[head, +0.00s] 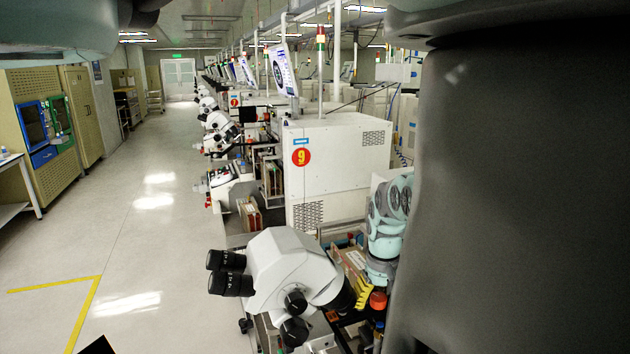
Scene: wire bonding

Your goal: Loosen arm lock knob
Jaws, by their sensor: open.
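A white microscope (285,268) with black twin eyepieces (230,273) stands at the bottom centre in the head view. Black knobs show on its side, an upper one (295,301) and a lower one (293,332). A small dark knob (245,325) sits low at the left of its stand. I cannot tell which of these is the arm lock knob. My gripper cannot be made out in this view. Large dark and teal parts of my own body fill the right side and the top corners.
A white machine cabinet (340,165) with a red 9 sign stands behind the microscope. Teal arm links (388,225) and a red cap (378,300) are right of it. The aisle floor (150,220) at left is clear, with yellow tape (88,305). Cabinets (50,130) line the left wall.

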